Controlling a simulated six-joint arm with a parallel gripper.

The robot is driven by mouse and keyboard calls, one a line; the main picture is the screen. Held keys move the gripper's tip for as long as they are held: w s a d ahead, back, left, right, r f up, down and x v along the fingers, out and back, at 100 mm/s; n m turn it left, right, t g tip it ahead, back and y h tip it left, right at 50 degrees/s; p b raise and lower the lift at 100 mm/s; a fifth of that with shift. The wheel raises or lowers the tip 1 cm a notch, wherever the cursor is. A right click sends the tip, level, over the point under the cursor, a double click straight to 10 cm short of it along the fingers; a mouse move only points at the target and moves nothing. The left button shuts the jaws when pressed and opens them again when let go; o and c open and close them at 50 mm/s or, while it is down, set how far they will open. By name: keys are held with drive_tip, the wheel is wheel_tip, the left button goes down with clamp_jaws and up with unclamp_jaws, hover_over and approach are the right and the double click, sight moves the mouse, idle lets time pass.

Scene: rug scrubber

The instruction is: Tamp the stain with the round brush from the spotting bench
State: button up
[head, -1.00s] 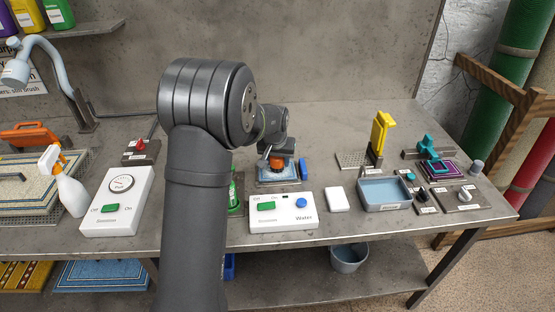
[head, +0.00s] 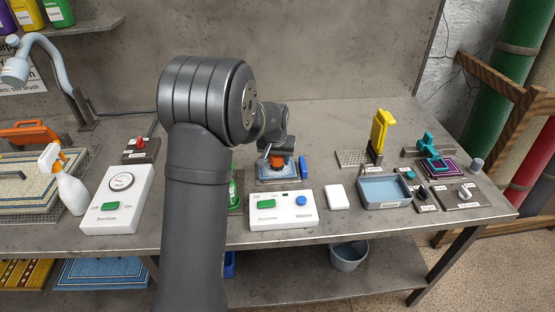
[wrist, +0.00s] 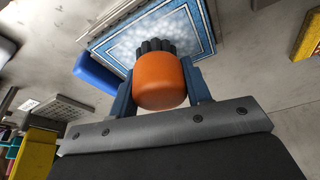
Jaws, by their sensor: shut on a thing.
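My gripper (wrist: 160,95) is shut on the orange knob (wrist: 160,80) of a round brush with dark bristles (wrist: 155,46). In the wrist view the bristles are over a small blue-bordered rug (wrist: 197,22) with a pale, mottled middle. I cannot tell whether the bristles touch it. In the head view the orange brush top (head: 277,161) shows under my gripper (head: 277,153), above the small rug (head: 276,180). No distinct stain can be made out; the brush and gripper hide part of the rug.
A blue block (head: 303,168) stands at the rug's right edge. A white control box (head: 283,211) with a green switch is in front. A white block (head: 336,197), a water tray (head: 384,191) and a yellow tool (head: 380,131) are to the right. A green bottle (head: 234,190) is partly hidden by my arm.

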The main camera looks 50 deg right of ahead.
drive_tip(key=shift+r, duration=3.15)
drive_tip(key=shift+w, duration=0.1)
drive_tip(key=w+a+n, duration=0.3)
drive_tip(key=w+a, duration=1.3)
drive_tip(key=w+a+n, duration=0.1)
drive_tip(key=w+a, duration=0.2)
drive_tip(key=a, duration=0.6)
drive_tip(key=w+a+n+y, duration=0.1)
drive_tip(key=w+a, duration=0.3)
drive_tip(key=a, duration=0.6)
drive_tip(key=w+a+f+n+t, duration=0.1)
drive_tip(key=w+a, duration=0.2)
drive_tip(key=a, duration=0.7)
drive_tip(key=shift+w+a+f+n+y, duration=0.1)
drive_tip(key=shift+w+a+n+y, duration=0.1)
drive_tip(key=shift+a+n+y, duration=0.15)
drive_tip(key=a+n, duration=0.2)
drive_tip(key=a, duration=1)
drive_tip(key=s+f, duration=0.1)
drive_tip(key=s+f+n, duration=0.1)
drive_tip(key=s, duration=0.1)
drive_tip(key=s+f+n+y, duration=0.1)
drive_tip(key=s+f, duration=0.1)
drive_tip(key=shift+a+t, duration=0.3)
drive_tip(key=shift+a, duration=0.1)
drive_tip(key=shift+s+d+f+n, duration=0.2)
drive_tip(key=shift+s+f+n, duration=0.2)
drive_tip(key=shift+f+n, duration=0.35)
